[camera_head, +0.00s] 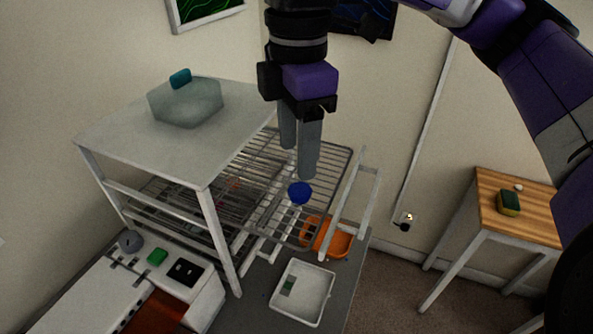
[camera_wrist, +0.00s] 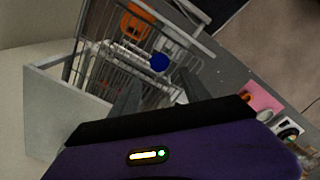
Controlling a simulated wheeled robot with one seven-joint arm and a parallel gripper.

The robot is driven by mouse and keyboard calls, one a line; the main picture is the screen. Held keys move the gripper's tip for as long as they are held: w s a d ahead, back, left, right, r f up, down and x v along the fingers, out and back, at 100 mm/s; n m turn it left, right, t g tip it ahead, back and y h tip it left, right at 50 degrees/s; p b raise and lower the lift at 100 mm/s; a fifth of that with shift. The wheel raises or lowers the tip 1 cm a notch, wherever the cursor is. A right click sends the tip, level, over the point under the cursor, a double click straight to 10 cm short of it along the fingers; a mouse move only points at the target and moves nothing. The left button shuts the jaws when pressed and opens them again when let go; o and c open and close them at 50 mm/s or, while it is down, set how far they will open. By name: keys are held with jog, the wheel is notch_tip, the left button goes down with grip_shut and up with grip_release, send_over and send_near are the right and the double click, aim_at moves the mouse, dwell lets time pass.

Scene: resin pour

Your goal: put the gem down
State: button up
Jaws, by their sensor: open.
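A small dark blue rounded piece, which looks like the gem (camera_head: 299,193), rests on the pulled-out wire shelf (camera_head: 335,160) of the rack. It also shows in the wrist view (camera_wrist: 160,62), between and beyond my finger tips. My gripper (camera_head: 299,164) points down just above the gem, with its two grey fingers apart and nothing between them. There appears to be a small gap between the finger tips and the gem.
A translucent hexagonal block (camera_head: 186,103) with a teal knob stands on the rack's top (camera_head: 120,128). An orange tray (camera_head: 328,240) and a white tray (camera_head: 302,293) lie below the shelf.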

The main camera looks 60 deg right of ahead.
notch_tip(320, 180, up, 5)
dwell(0.3)
dwell(0.5)
